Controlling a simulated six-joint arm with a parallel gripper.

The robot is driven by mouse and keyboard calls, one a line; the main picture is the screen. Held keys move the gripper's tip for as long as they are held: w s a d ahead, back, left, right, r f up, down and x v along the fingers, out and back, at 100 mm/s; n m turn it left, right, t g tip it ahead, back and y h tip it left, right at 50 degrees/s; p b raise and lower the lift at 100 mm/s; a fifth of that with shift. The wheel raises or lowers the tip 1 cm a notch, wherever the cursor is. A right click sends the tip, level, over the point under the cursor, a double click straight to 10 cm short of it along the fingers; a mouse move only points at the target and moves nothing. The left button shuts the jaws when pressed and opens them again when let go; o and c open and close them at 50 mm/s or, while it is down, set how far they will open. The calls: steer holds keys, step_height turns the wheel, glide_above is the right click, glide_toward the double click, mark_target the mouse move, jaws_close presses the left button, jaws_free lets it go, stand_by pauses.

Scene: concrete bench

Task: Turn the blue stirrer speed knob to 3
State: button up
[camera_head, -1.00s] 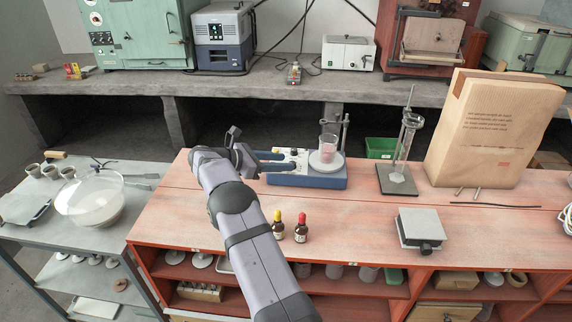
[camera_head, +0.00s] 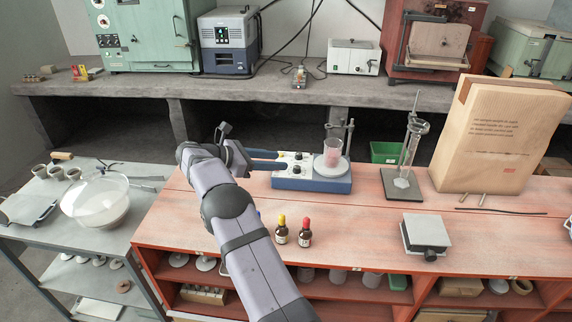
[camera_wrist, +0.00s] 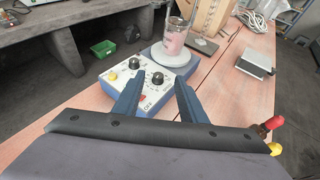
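The stirrer (camera_head: 318,185) is a blue box with a white front panel, standing on the red bench. In the wrist view its panel (camera_wrist: 120,88) carries two black knobs: one (camera_wrist: 158,78) sits between the line of my fingertips, the other (camera_wrist: 135,62) is further left. Dial marks surround them, but I cannot read the settings or tell which is for speed. A yellow button (camera_wrist: 110,75) and a red switch (camera_wrist: 143,98) are also on the panel. My gripper (camera_wrist: 158,84) is open, its blue fingers pointing at the panel. It also shows in the head view (camera_head: 281,160), left of the stirrer.
A glass beaker (camera_head: 333,152) with pink contents stands on the stirrer's plate. Two small bottles, yellow-capped (camera_head: 281,231) and red-capped (camera_head: 305,232), stand near the bench's front. A glass cylinder stand (camera_head: 404,185), large paper bag (camera_head: 495,140) and grey box (camera_head: 427,236) are to the right.

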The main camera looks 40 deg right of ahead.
steer(key=s+d+r+n+h+p, duration=0.1)
steer(key=s+d+r+n+p, duration=0.15)
steer(key=s+r+p, duration=0.45)
steer(key=n+t+y+p, duration=0.1)
steer(key=n+t, duration=0.1)
steer(key=t, duration=0.3)
glide_toward(296, 167)
steer(key=shift+s+d+f, duration=0.1)
steer(key=shift+d+f, duration=0.05)
steer(key=shift+d, duration=0.25)
steer(key=shift+d, duration=0.1)
steer(key=shift+p+x, duration=1.55)
steer(key=shift+x, duration=2.05)
steer(key=shift+c, duration=0.7)
